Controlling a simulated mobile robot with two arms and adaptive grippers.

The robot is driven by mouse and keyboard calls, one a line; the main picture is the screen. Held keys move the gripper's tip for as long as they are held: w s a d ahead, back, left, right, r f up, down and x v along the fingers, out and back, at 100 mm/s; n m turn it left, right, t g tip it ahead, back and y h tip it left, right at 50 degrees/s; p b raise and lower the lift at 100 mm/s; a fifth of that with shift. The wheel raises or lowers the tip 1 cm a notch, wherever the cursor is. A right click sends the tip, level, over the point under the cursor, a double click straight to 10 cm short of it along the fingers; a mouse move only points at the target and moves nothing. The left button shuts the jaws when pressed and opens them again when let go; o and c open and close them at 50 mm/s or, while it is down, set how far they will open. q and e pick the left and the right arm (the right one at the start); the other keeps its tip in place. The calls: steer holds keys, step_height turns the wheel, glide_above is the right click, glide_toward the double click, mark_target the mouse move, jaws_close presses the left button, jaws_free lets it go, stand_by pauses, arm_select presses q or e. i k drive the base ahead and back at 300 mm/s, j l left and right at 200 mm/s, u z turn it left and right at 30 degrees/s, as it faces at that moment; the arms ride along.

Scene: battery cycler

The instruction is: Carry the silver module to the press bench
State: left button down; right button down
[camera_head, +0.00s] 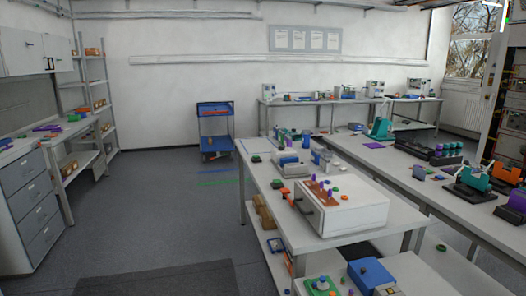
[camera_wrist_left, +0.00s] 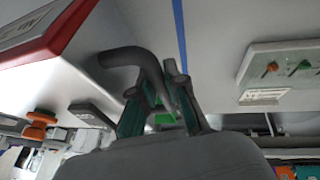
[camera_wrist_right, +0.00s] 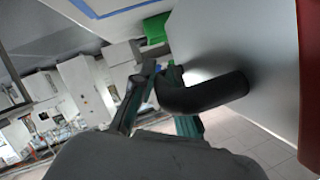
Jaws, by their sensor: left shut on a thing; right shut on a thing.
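In the left wrist view my left gripper (camera_wrist_left: 165,92) is shut on a curved black handle (camera_wrist_left: 135,58). In the right wrist view my right gripper (camera_wrist_right: 158,80) is shut on another black handle (camera_wrist_right: 215,92), which meets a smooth pale grey face (camera_wrist_right: 235,45) with a red edge (camera_wrist_right: 312,70). This face may be the silver module; most of it is out of frame. Neither gripper shows in the head view. There, a pale box (camera_head: 350,210) with copper and purple parts on top sits on the middle bench. I cannot tell which bench is the press bench.
The middle bench (camera_head: 405,215) runs away from me. A right-hand bench (camera_head: 350,145) carries teal devices (camera_head: 475,180). A blue cart (camera_head: 215,130) stands by the back wall. Drawers (camera_head: 25,195) and shelves line the left. The floor (camera_head: 150,195) between is clear, with a dark mat (camera_head: 165,280) in front.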

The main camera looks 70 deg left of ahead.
mark_target(258, 145)
steer(key=u, duration=2.15)
steer(key=i+j+u, duration=0.1)
steer(key=u, duration=0.4)
steer(key=i+u, duration=0.15)
steer(key=u, duration=0.3)
steer(key=i, duration=1.55)
steer(key=i+j, duration=0.1)
steer(key=i, duration=3.05)
steer(key=i+z, duration=0.15)
steer(key=z, duration=1)
